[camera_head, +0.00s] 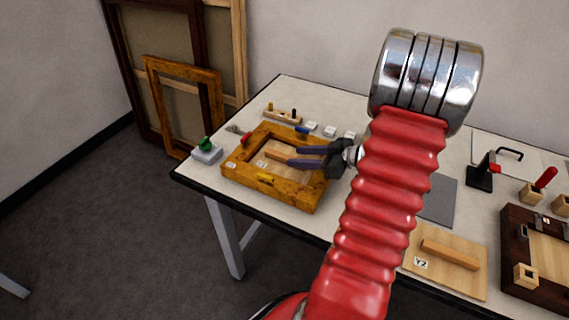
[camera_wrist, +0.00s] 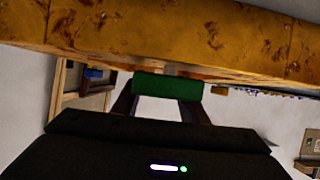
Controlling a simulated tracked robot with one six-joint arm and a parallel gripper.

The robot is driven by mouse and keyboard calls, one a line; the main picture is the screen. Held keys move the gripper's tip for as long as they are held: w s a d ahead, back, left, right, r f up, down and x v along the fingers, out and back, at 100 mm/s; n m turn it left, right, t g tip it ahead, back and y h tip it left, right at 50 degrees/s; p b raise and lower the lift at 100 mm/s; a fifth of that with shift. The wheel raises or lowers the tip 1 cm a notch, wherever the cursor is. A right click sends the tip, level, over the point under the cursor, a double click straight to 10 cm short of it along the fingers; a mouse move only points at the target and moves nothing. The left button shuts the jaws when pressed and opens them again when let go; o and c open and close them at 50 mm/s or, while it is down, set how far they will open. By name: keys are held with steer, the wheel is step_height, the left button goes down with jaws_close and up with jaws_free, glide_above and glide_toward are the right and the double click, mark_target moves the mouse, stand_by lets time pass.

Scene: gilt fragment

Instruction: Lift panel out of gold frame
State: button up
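The gold frame (camera_head: 312,195) lies on the near left part of the table, and one of its sides fills the top of the wrist view (camera_wrist: 160,30). A light wood panel (camera_head: 281,172) with a bar handle (camera_head: 276,155) sits inside it. My gripper (camera_head: 289,156) reaches in from the right over the panel, its dark fingers apart, beside the handle; contact is unclear. In the wrist view a green block (camera_wrist: 167,85) shows by the fingers; I cannot tell whether they touch it. A yellow piece (camera_head: 266,178) is on the near side of the frame.
A white box with a green knob (camera_head: 206,149) stands left of the frame. A wooden holder (camera_head: 283,115) and small white blocks (camera_head: 330,130) are behind. Panel Y2 (camera_head: 466,276) and a dark frame (camera_head: 512,215) lie to the right. Frames lean on the wall (camera_head: 183,70).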

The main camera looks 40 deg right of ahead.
mark_target(283, 155)
steer(key=shift+x, duration=2.5)
steer(key=shift+c, duration=0.5)
steer(key=shift+r, duration=0.1)
jaws_close()
